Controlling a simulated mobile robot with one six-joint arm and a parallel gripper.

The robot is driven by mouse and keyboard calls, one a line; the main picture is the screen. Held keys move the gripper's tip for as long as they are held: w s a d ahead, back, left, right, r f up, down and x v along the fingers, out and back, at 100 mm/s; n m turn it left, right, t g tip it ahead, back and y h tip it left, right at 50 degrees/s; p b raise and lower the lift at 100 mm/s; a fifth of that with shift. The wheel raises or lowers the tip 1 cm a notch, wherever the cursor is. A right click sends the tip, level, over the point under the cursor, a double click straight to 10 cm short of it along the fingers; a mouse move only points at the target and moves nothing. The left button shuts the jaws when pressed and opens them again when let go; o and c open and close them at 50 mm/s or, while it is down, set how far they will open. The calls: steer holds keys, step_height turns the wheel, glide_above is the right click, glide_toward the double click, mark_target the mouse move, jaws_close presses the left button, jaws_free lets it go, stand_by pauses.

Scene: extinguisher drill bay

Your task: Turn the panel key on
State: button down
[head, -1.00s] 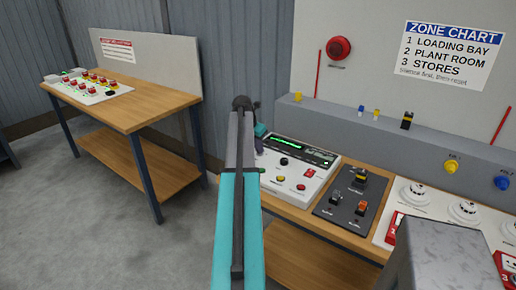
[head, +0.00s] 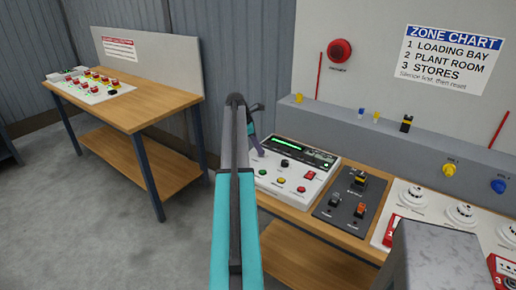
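The white control panel (head: 318,172) lies on the right-hand bench, with a lit green display (head: 296,150) along its back. A small black knob (head: 284,163) sits on its face; it may be the panel key, but its position is too small to read. Green, yellow and red buttons are near it. My gripper (head: 257,132) shows only as dark parts just beyond my arm, above the panel's left back corner and left of the knob. It appears apart from the knob. My arm hides much of it, so its opening cannot be seen.
Right of the panel is a dark switch plate (head: 338,209) with black, yellow and orange switches, then white round detectors (head: 466,211). A grey ledge (head: 380,135) with small knobs runs behind. Another wooden bench (head: 150,108) stands at left, with open floor in front.

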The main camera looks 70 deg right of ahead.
steer(key=shift+d+r+m+y, duration=0.1)
steer(key=shift+d+m+y, duration=0.1)
steer(key=shift+m, duration=0.4)
steer(key=shift+d+m+y, duration=0.1)
steer(key=shift+m+y, duration=0.1)
steer(key=shift+m, duration=0.4)
steer(key=c, duration=2)
jaws_free()
steer(key=shift+s, duration=0.1)
steer(key=shift+a, duration=0.1)
steer(key=b+v, duration=0.1)
steer(key=v, duration=0.3)
steer(key=b+v, duration=0.1)
steer(key=v, duration=0.4)
steer(key=b+v, duration=0.1)
steer(key=v, duration=0.3)
steer(key=shift+w+r, duration=0.3)
steer(key=shift+w, duration=0.15)
steer(key=shift+a, duration=0.1)
